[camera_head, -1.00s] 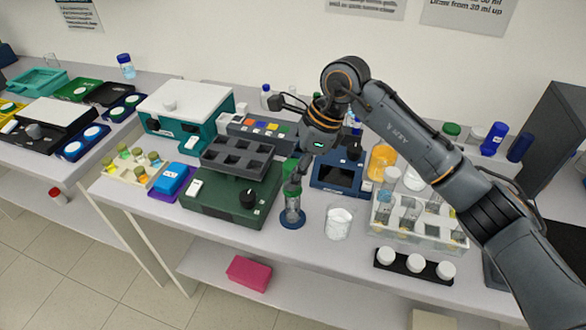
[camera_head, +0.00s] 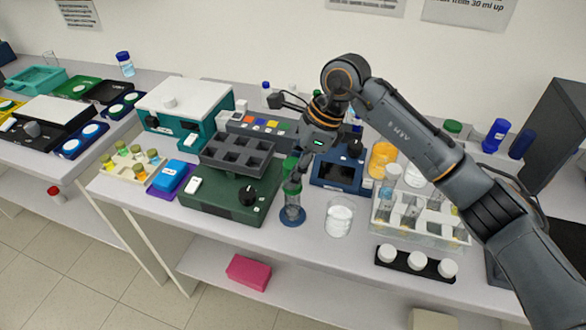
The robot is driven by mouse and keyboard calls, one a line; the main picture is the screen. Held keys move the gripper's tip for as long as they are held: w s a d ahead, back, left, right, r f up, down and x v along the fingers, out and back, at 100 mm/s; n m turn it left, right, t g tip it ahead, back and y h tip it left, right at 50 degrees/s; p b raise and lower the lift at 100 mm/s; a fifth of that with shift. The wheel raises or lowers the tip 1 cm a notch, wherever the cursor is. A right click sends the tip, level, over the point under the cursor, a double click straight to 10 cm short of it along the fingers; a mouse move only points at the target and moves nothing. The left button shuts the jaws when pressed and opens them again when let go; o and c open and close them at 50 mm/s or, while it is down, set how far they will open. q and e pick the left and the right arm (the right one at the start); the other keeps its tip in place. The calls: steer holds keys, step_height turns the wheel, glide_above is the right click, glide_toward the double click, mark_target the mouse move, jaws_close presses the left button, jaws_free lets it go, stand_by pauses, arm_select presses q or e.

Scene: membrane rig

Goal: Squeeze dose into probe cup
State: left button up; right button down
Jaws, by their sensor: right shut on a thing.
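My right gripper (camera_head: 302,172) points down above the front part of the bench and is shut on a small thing. That thing is mostly hidden by the fingers; a green part (camera_head: 290,166) shows beside them. Directly below stands a clear upright vessel with a blue base (camera_head: 292,215), which looks like the probe cup. The gripper's lower end overlaps the vessel's upper part in the picture; I cannot tell whether they touch or whether a tip is inside. Any liquid in the vessel is too small to make out. My left gripper is not in view.
A dark green device (camera_head: 222,203) with a grey well block stands left of the vessel. A glass beaker with white contents (camera_head: 339,216) stands close on the right. A blue device (camera_head: 336,173) is behind. A clear rack (camera_head: 424,225) and white-capped jars (camera_head: 417,260) are further right.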

steer(key=shift+r, duration=0.2)
stand_by(0.3)
steer(key=shift+r+p, duration=2.15)
steer(key=shift+r, duration=2.8)
steer(key=shift+d+f, duration=0.1)
